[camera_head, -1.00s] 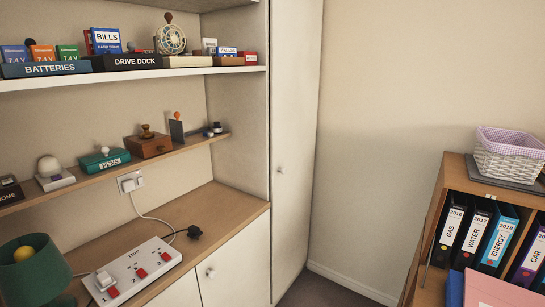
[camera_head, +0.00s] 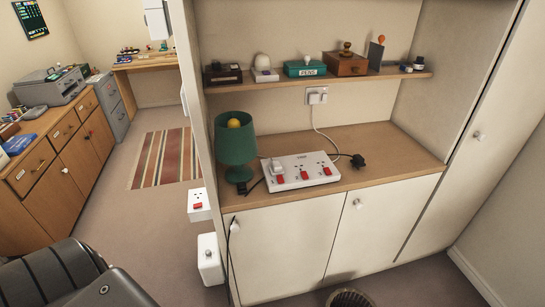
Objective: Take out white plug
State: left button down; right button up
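A white power strip (camera_head: 301,172) with red switches lies on the wooden counter. A white plug (camera_head: 277,167) sits in the socket at its left end. Another white plug (camera_head: 317,97) sits in the wall socket below the shelf, with a white cable running down to the strip. A black plug (camera_head: 357,160) lies loose on the counter right of the strip, and a second black plug (camera_head: 242,187) lies near the counter's front edge, its cable hanging over the front. Neither of my grippers shows in this view.
A green lamp (camera_head: 236,145) stands left of the strip. A shelf (camera_head: 330,77) with small boxes and stamps runs above. White fixtures (camera_head: 199,205) stick out from the cabinet's side. A black chair (camera_head: 60,275) fills the lower left. A striped rug (camera_head: 160,160) lies behind.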

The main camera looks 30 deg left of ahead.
aim_at(276, 169)
jog(key=u, duration=1)
